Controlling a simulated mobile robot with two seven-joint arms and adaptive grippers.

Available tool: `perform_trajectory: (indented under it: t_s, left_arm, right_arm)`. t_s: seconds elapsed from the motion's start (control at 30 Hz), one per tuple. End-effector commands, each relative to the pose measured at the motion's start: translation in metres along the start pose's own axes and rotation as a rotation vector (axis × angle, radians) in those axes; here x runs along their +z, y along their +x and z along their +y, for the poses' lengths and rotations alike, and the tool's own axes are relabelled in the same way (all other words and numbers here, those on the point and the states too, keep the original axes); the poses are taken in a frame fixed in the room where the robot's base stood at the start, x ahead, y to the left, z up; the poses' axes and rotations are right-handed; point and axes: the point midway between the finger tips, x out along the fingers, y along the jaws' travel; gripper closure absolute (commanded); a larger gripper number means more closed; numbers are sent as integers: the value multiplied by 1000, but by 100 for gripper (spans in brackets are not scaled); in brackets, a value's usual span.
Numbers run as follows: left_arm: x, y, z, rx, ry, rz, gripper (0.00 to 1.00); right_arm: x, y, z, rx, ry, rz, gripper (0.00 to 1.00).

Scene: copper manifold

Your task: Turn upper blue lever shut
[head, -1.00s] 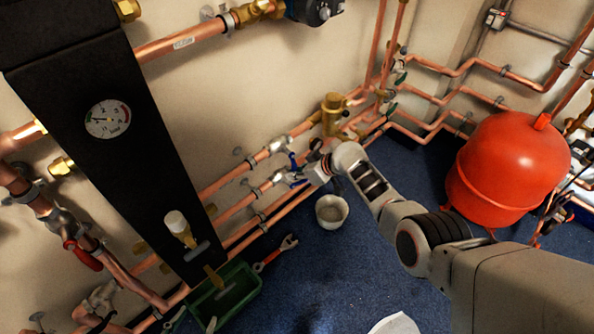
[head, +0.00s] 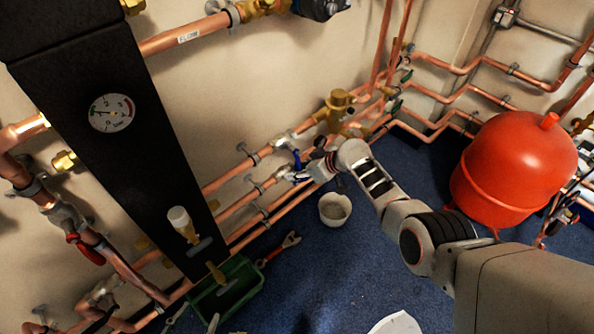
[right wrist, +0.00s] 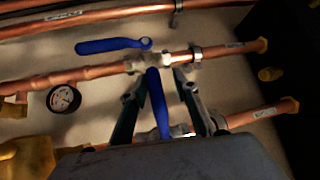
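The upper blue lever (head: 297,159) hangs from a valve on the upper copper pipe, crosswise to it. In the right wrist view this lever (right wrist: 157,103) stands between the two fingers of my right gripper (right wrist: 162,100). The fingers are apart, with gaps visible on both sides of the lever. A second blue lever (right wrist: 108,46) lies along the pipe beside it; in the head view this lower lever (head: 297,178) is partly hidden by my right gripper (head: 308,172).
A round gauge (right wrist: 63,98) and a brass fitting (head: 340,105) are close to the valves. Below are a pale bucket (head: 335,210), a red wrench (head: 280,248) and a green crate (head: 250,287). A red tank (head: 515,165) stands at right.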

Motion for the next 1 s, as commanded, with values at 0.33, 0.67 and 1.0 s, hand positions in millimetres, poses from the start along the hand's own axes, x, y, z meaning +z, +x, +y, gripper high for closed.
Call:
perform_trajectory:
  t_s: [0.33,0.67,1.0]
  left_arm:
    - [-2,0,-1,-1,0,4,60]
    - [-2,-1,-1,-2,-1,4,60]
    - [-2,-1,-1,-2,-1,4,60]
  right_arm:
    - [0,-11,3,4,-2,4,70]
    - [0,-41,2,4,-2,2,70]
    - [1,-85,1,3,-3,0,70]
